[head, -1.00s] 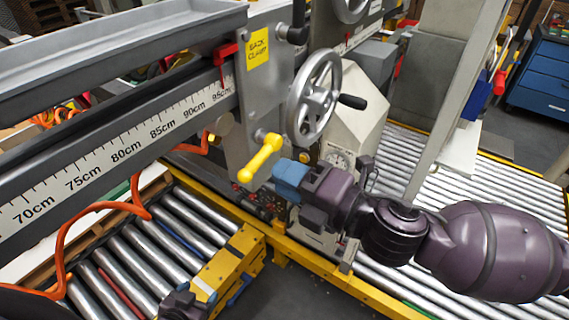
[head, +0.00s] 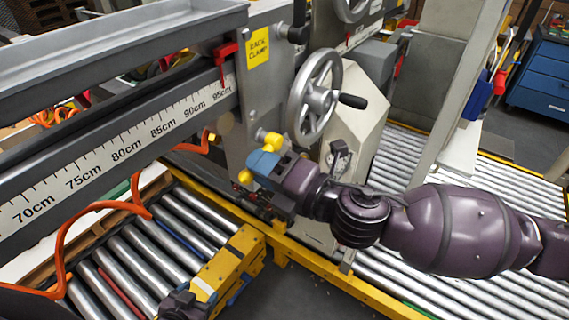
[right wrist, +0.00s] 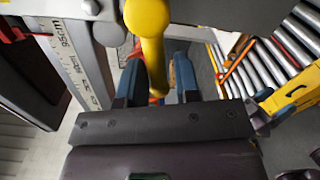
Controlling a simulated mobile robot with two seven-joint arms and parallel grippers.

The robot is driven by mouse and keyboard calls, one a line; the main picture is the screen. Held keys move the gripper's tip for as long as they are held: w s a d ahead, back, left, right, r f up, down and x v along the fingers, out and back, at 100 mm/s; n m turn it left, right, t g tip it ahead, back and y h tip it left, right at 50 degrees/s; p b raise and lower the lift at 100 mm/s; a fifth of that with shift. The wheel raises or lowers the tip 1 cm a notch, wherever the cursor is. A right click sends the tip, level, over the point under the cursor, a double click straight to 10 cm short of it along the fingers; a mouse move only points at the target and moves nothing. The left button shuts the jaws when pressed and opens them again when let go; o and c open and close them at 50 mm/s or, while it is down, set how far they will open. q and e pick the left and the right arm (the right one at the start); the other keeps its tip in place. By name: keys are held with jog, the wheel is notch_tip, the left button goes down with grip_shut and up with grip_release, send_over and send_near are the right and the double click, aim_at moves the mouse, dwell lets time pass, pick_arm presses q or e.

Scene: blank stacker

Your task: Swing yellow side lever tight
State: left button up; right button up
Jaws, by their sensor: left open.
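The yellow side lever (head: 271,141) is on the grey clamp plate under the yellow "BACK CLAMP" label (head: 258,46). Its hub and round end show in the head view; my right gripper hides its middle. My right gripper (head: 262,164) reaches in from the right with its blue fingers at the lever. In the right wrist view, the lever (right wrist: 152,50) runs down between the two fingers (right wrist: 158,75), which stand apart with narrow gaps beside it. Contact cannot be made out. My left gripper (head: 183,302) is at the bottom edge, partly visible, away from the lever.
A grey handwheel (head: 314,97) with a black handle is just right of the lever. A red clamp handle (head: 225,50) is above left. The ruler beam (head: 120,150) extends left. Orange hose (head: 100,207) and roller conveyors (head: 150,245) lie below.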

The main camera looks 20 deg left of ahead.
jog(key=w+d+f+n+b, duration=0.25)
jog(key=w+f+n, duration=0.2)
jog(key=n, duration=1.05)
jog(key=v, duration=0.8)
jog(key=shift+d+r, duration=0.2)
jog(key=shift+r, duration=0.25)
jog(key=shift+m, duration=0.3)
dwell(0.4)
